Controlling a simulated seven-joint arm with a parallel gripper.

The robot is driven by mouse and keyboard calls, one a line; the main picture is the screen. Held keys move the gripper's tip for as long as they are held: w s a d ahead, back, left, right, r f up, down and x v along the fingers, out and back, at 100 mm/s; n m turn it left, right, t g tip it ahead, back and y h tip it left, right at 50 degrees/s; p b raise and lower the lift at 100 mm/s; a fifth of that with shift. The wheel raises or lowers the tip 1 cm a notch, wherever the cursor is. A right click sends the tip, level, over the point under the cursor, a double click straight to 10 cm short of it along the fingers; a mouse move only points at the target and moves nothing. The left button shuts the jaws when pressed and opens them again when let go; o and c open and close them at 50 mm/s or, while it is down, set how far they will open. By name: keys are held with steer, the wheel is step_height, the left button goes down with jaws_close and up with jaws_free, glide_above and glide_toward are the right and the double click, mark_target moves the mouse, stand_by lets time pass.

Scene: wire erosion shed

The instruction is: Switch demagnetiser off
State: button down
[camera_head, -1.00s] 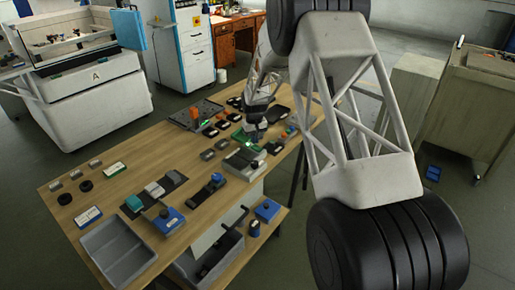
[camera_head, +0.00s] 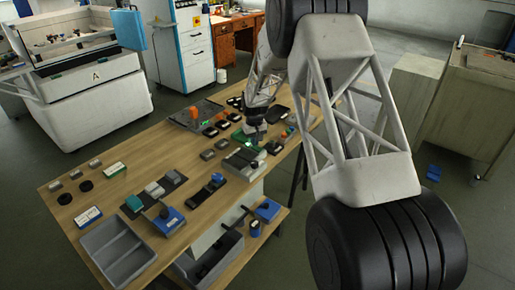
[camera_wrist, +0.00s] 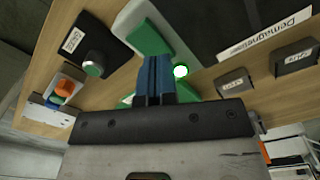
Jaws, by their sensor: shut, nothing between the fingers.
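The label reading Demagnetiser (camera_wrist: 265,35) is on the edge of a dark plate at the right of the wrist view. Left of it is a green and white unit (camera_wrist: 150,32), with a bright lamp (camera_wrist: 181,71) ringed in green beside my fingers. I cannot tell for certain which unit is the demagnetiser. My gripper (camera_wrist: 155,78) has its blue fingers together and empty, close beside the lamp; contact cannot be told. It also shows in the head view (camera_head: 253,139). The switch is not clearly visible.
A black box with a green-topped knob (camera_wrist: 93,62) and a white box with orange and green buttons (camera_wrist: 64,90) lie left in the wrist view. Small dark labelled blocks (camera_wrist: 296,60) lie right. A grey tray (camera_head: 117,250) sits at the table's front left corner.

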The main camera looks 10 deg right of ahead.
steer(key=shift+f, duration=0.55)
stand_by(0.5)
steer(key=shift+r, duration=3.5)
steer(key=shift+r, duration=0.1)
